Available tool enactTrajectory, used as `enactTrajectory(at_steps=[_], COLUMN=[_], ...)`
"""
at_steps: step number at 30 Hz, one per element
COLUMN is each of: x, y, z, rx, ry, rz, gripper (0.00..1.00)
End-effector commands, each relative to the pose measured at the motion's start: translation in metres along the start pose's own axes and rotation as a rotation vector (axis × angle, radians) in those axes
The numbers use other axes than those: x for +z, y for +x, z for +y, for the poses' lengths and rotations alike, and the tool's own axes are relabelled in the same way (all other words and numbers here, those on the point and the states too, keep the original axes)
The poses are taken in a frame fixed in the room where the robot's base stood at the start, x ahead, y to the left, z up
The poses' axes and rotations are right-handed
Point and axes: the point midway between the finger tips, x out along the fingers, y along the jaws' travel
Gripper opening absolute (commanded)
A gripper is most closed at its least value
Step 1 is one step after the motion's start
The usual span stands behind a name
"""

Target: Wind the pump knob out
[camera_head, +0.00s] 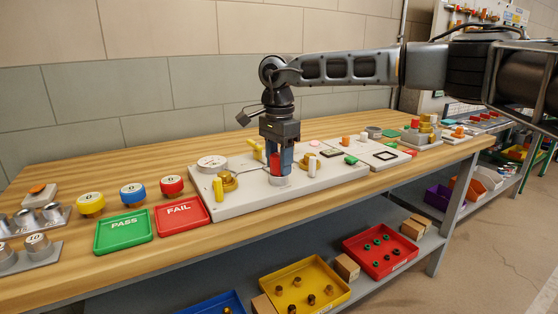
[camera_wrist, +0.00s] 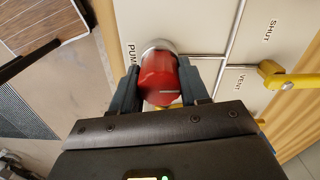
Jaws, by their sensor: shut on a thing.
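The pump knob (camera_wrist: 158,80) is a red cylinder with a pale line on its face, seated in a grey collar beside the word PUMP in the wrist view. It also shows in the head view (camera_head: 275,164), partly covered by a finger. My gripper (camera_wrist: 160,90) is shut on the knob, one dark finger on each side. In the head view my gripper (camera_head: 279,163) points down onto the white panel (camera_head: 240,202). The underside of the knob is hidden.
A yellow vent handle (camera_wrist: 290,80) is right of the knob in the wrist view. A round gauge (camera_head: 212,162) and a brass valve (camera_head: 226,182) stand left of my gripper. Green PASS (camera_head: 122,232) and red FAIL (camera_head: 182,216) trays lie farther left on the wooden bench.

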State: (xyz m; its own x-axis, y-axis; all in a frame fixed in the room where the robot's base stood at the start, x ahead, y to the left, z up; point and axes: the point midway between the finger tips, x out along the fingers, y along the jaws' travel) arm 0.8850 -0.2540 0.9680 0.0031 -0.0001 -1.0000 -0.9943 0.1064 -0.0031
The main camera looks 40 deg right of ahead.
Motion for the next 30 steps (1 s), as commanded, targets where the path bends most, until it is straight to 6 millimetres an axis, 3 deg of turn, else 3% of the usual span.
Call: enactTrajectory(at_steps=[4,5,12,22,30], x=[0.0,0.0,0.0,0.0,-0.001], y=[-0.001,-0.001,0.0,-0.006,-0.047], z=[0.0,0.0,0.0,0.0,-0.001], rx=[-0.001,-0.002,-0.001,-0.001,-0.002], ry=[0.0,0.0,0.001,0.002,0.002], rz=[-0.001,-0.001,0.0,0.001,0.002], gripper=[0.14,0.47,0.7,0.7,0.7])
